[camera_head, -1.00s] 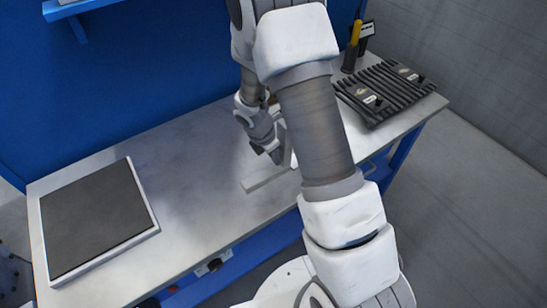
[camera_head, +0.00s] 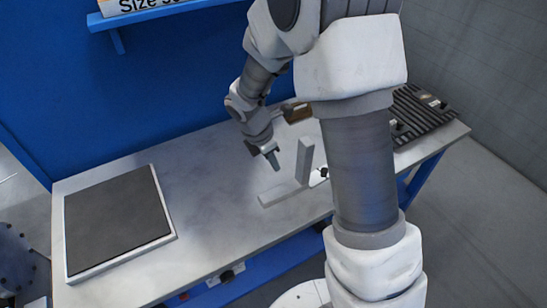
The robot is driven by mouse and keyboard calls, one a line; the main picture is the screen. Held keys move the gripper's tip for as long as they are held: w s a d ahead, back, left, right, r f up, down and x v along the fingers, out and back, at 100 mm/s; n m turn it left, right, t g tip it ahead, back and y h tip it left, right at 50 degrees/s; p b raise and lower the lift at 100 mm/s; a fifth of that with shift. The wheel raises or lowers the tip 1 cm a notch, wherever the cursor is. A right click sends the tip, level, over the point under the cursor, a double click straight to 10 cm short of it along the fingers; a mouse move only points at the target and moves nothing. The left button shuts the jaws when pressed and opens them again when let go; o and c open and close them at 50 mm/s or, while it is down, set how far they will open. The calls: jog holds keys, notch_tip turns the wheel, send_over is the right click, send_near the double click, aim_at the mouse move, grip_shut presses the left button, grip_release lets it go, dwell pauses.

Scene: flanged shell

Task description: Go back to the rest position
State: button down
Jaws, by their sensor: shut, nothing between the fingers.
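My gripper (camera_head: 272,163) hangs over the middle of the grey bench (camera_head: 215,207), fingers pointing down and to the right. It is shut and empty. Just right of the fingertips stands a light grey L-shaped bracket (camera_head: 303,163), with a flat foot on the bench and an upright plate. The gripper appears apart from the bracket. A small black part shows beside the bracket's base, partly unclear. My arm crosses the right half of the view and hides part of the bench. No flanged shell can be made out.
A dark mat in a white frame (camera_head: 172,208) lies at the bench's left end. A brown object (camera_head: 297,112) is behind the gripper. A black ribbed tray (camera_head: 425,112) is at the right end, partly behind my arm. A blue shelf (camera_head: 165,13) is on the back wall.

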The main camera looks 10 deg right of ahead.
jog(key=s+d+r+m+t+y, duration=0.1)
jog(key=s+d+r+m, duration=0.1)
jog(key=s+r+m, duration=0.4)
jog(key=s+d+r+m+t, duration=0.1)
jog(key=r+m, duration=0.3)
jog(key=r, duration=0.5)
jog(key=s+r+m+t+y, duration=0.2)
jog(key=s+r+m, duration=0.6)
jog(key=s+m, duration=0.3)
jog(key=shift+s+m+t, duration=0.3)
jog(key=shift+s, duration=1)
